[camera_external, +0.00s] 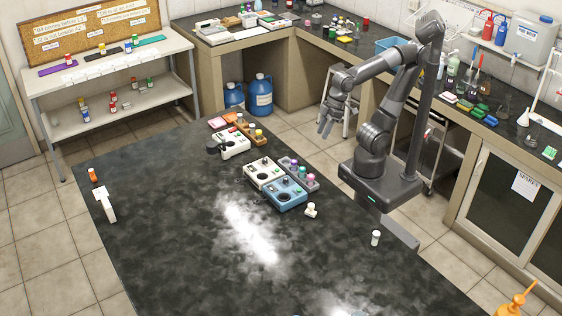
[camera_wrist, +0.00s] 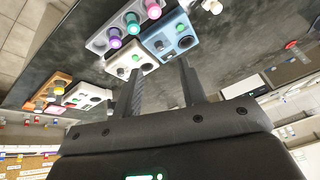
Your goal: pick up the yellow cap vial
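A vial with a yellow cap (camera_external: 258,135) stands at the near end of an orange-brown rack (camera_external: 243,125) on the dark table. My gripper (camera_external: 325,130) hangs in the air to the right of the rack, beyond the table's right edge. The wrist view shows its two fingers (camera_wrist: 160,68) well apart, with nothing between them.
A white device (camera_external: 230,145) stands beside the rack. Another white device (camera_external: 264,173), a blue device (camera_external: 284,194) and a grey rack (camera_external: 298,176) with purple- and green-capped vials stand nearer. A white-capped vial (camera_external: 375,238) stands near the right edge. The table's left half is mostly clear.

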